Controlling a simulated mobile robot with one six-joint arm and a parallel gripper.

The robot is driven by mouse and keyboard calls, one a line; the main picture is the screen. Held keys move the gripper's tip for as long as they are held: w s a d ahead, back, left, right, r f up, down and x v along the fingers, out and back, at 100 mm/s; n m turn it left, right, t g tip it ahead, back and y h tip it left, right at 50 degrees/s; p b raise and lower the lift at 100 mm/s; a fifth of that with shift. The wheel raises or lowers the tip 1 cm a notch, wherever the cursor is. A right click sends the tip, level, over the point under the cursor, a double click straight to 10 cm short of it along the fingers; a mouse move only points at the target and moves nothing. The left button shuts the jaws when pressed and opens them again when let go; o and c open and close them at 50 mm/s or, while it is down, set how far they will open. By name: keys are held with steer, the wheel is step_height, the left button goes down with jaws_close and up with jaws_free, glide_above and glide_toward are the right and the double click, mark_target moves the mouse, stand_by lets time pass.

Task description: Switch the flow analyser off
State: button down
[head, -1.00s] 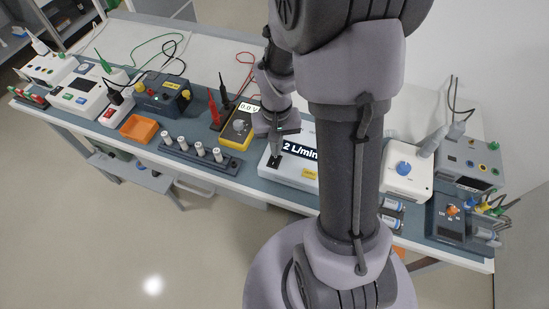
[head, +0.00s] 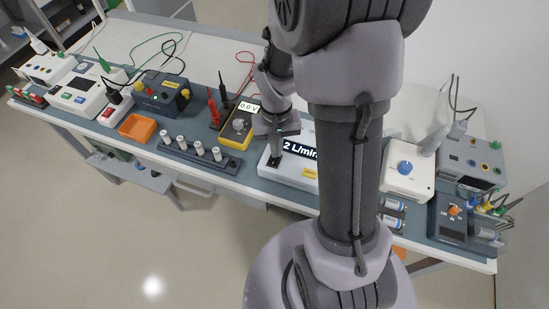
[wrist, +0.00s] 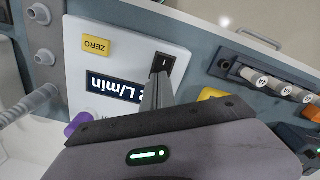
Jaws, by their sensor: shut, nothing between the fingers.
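The flow analyser (head: 290,174) is a pale box on the bench, partly hidden behind my arm in the head view. Its lit dark display reads "2 L/min", with the first part of the reading hidden. In the wrist view the analyser (wrist: 128,43) shows its display (wrist: 112,87) upside down, a yellow ZERO button (wrist: 97,43) and a black rocker switch (wrist: 162,63). My gripper (wrist: 158,84) is shut and empty, its tips right at the switch's near edge. I cannot tell whether they touch it. The gripper also shows in the head view (head: 277,150).
The floor in front is clear.

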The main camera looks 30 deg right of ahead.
steer(key=shift+f, duration=0.35)
step_height(320, 180, up, 7)
steer(key=p, duration=0.5)
stand_by(0.3)
